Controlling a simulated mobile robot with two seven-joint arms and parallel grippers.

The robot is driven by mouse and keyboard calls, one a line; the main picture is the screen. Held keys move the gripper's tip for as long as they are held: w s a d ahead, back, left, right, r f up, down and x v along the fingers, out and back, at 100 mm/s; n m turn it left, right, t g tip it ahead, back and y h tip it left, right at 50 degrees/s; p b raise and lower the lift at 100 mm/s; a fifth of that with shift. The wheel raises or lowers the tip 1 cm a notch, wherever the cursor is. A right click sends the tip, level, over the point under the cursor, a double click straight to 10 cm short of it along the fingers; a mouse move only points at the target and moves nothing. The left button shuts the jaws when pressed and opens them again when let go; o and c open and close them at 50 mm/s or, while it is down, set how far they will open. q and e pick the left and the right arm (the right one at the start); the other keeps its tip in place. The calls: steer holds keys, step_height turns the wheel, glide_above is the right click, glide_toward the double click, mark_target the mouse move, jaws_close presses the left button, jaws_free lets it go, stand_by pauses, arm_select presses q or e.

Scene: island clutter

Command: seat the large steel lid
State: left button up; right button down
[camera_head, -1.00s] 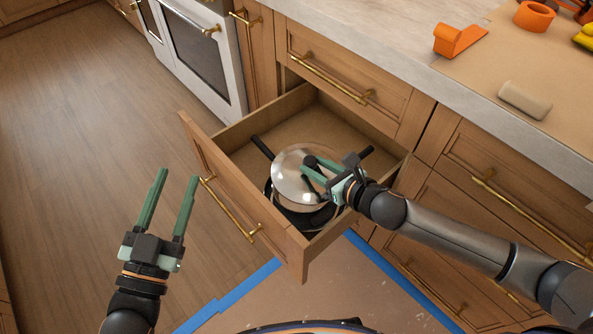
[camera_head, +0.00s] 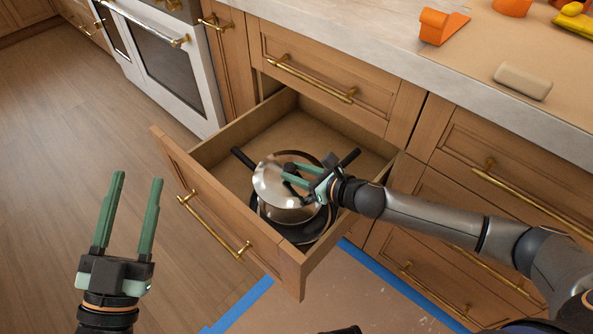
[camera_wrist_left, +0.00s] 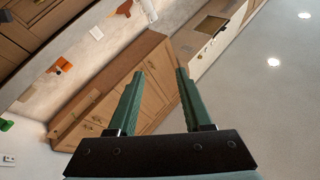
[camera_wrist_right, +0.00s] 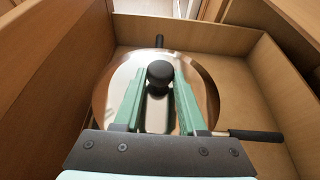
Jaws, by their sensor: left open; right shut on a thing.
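The large steel lid (camera_head: 267,181) is a shiny round disc with a black knob (camera_wrist_right: 160,74). It lies over a steel pot (camera_head: 290,215) in the open drawer, and my right arm covers part of it. I cannot tell whether its rim rests evenly on the pot. My right gripper (camera_head: 287,177) is shut on the knob, which sits between the green fingers in the right wrist view (camera_wrist_right: 160,92). My left gripper (camera_head: 138,180) is open and empty over the floor, left of the drawer; its fingers also show in the left wrist view (camera_wrist_left: 157,75).
The drawer (camera_head: 225,205) has wooden walls close around the pot, with bare floor at its back. Black handles (camera_head: 243,157) stick out near the lid. The countertop (camera_head: 380,50) above holds an orange wedge (camera_head: 442,25) and a beige block (camera_head: 522,81).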

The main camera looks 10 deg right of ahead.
steer(key=shift+r, duration=0.1)
steer(key=shift+f, duration=0.2)
step_height(320, 180, down, 2)
steer(key=shift+f+b, duration=0.15)
steer(key=shift+b, duration=0.7)
steer(key=shift+f, duration=0.25)
steer(key=shift+f+b, duration=0.55)
steer(key=shift+b, duration=0.05)
arm_select(q)
steer(key=s+d+r+m+t+h+b, duration=0.1)
steer(key=s+r+m+h, duration=0.4)
steer(key=r+h, duration=0.1)
steer(key=shift+s+h, duration=0.25)
steer(key=shift+h, duration=0.15)
arm_select(e)
steer(key=shift+f, duration=0.8)
arm_select(q)
steer(key=shift+d, duration=0.1)
steer(key=shift+r+p, duration=0.55)
steer(key=shift+r, duration=0.05)
steer(key=shift+f+b, duration=0.8)
arm_select(e)
steer(key=shift+f, duration=1)
